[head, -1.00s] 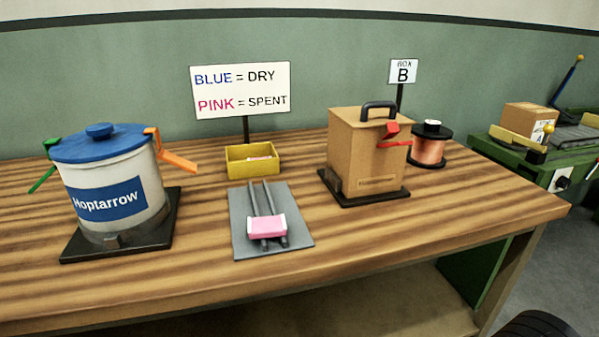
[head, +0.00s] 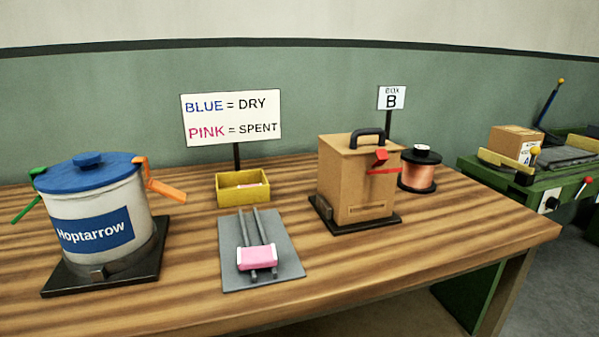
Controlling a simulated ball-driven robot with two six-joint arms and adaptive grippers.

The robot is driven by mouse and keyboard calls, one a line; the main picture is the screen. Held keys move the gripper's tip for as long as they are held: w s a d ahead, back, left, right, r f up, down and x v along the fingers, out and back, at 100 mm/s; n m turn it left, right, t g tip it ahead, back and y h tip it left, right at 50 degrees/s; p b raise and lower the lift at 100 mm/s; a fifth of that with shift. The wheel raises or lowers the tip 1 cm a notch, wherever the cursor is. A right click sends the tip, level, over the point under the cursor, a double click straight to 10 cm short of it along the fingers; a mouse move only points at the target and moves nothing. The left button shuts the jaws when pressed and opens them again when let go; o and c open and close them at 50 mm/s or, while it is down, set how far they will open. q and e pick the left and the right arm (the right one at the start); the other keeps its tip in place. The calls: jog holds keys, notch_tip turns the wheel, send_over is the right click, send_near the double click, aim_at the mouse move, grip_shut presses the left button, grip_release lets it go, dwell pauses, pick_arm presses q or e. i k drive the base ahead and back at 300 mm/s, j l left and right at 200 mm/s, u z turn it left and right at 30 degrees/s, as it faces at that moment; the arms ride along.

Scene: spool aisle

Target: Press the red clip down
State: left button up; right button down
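The red clip (head: 380,157) is on the right side of a brown box (head: 352,190) with a dark handle on its lid. The clip's tab sticks up at a tilt near the lid's edge, above a thin red strip (head: 384,171) on the box's side. The box stands on a black base (head: 368,225) on the wooden table, in front of a sign (head: 391,98) reading "BOX B". Neither of my grippers shows in the head view.
On the table (head: 190,300) stand a white pot (head: 75,219) with blue lid and green and orange clips, a grey plate (head: 289,280) with a pink-and-white piece (head: 256,257), a yellow tray (head: 232,198) and a copper spool (head: 418,178). A green bench (head: 480,180) stands right.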

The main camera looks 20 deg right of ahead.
aim_at(372, 172)
jog(key=i+l+z, duration=0.15)
jog(key=z, duration=0.25)
jog(key=i+z, duration=0.25)
jog(key=z, duration=0.15)
jog(key=i+z, duration=0.2)
jog(key=z, duration=0.15)
jog(key=l, duration=0.05)
